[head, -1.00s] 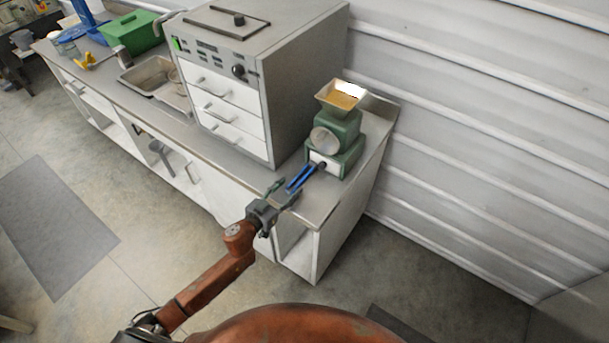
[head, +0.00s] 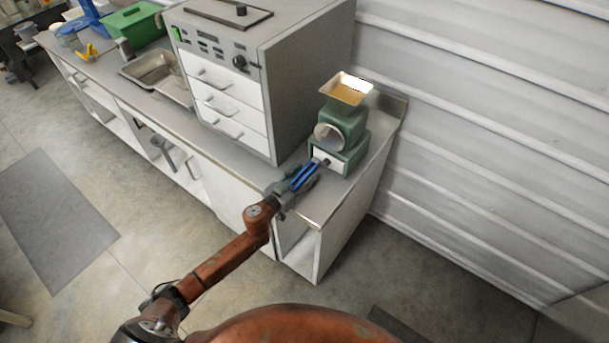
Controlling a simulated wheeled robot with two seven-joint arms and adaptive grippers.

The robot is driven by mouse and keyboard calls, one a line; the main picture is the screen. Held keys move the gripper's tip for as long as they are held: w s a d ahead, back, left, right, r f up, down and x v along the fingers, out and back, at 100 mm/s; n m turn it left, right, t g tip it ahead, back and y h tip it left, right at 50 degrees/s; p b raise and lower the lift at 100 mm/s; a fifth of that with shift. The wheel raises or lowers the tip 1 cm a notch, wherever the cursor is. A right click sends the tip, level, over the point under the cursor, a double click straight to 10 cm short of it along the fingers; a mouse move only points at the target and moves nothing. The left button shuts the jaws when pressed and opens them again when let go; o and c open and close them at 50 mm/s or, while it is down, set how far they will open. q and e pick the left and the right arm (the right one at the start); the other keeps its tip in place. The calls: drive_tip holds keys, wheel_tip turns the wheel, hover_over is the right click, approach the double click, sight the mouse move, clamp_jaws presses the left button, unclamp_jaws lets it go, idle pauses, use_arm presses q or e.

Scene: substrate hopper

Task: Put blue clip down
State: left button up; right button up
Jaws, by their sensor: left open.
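The blue clip (head: 304,174) is at the right end of the counter, in front of the green hopper machine (head: 342,134). It is a long, narrow piece with a dark end towards the machine. My left gripper (head: 303,181) is open, with its fingers around or beside the clip. Whether the clip touches the fingers or rests on the counter top is too small to tell. My right gripper is out of view.
The grey counter (head: 330,190) ends just right of the machine, by a ribbed wall. A large cabinet with white drawers (head: 225,95) stands left of the gripper. Metal trays (head: 150,68) and a green box (head: 133,24) are further left.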

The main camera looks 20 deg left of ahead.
use_arm(q)
clamp_jaws()
idle(0.4)
drive_tip(key=shift+r, duration=0.1)
